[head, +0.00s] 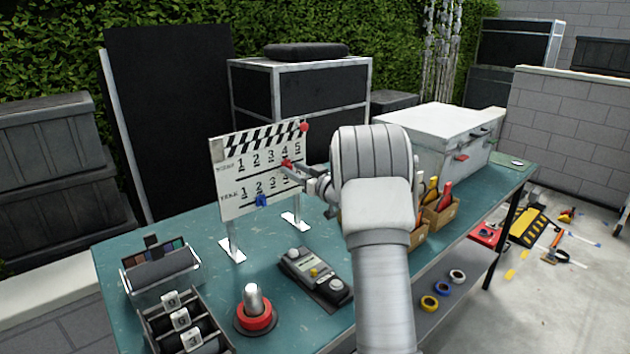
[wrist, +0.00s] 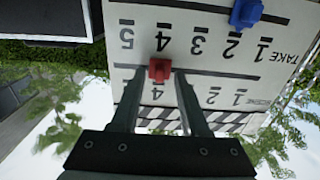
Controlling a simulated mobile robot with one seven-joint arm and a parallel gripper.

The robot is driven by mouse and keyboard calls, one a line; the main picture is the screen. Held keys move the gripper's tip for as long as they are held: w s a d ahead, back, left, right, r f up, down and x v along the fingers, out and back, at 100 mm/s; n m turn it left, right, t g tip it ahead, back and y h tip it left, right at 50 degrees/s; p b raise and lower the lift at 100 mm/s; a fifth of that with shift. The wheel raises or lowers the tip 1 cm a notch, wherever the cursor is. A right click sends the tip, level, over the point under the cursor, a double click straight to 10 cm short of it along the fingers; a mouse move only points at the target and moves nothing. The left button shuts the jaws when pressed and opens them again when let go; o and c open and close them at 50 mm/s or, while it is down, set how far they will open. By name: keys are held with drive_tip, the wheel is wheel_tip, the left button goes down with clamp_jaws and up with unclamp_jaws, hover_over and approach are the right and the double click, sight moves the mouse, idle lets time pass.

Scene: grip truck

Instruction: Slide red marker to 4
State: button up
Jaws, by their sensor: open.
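The white clapperboard (head: 228,195) stands on the table, with a SCENE row and a TAKE row, each numbered 1 to 5. The red marker (head: 287,163) sits on the line under the SCENE row, about below its 4. In the upside-down wrist view the red marker (wrist: 160,70) lines up with that row's 4. My gripper (wrist: 158,78) is open, its fingers on either side of the red marker with a small gap each side. A finger hides the SCENE 3. The blue marker (head: 261,201) is on the lower line, near the TAKE 2.
The teal table (head: 205,312) also holds a lamp-like red-based button (head: 254,312), a grey control box (head: 315,275), a number-block rack (head: 178,325), wooden tool bins (head: 440,213) and a white case (head: 425,140).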

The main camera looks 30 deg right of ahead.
drive_tip(key=s+d, duration=0.3)
drive_tip(key=s, duration=1.3)
drive_tip(key=shift+r, duration=0.1)
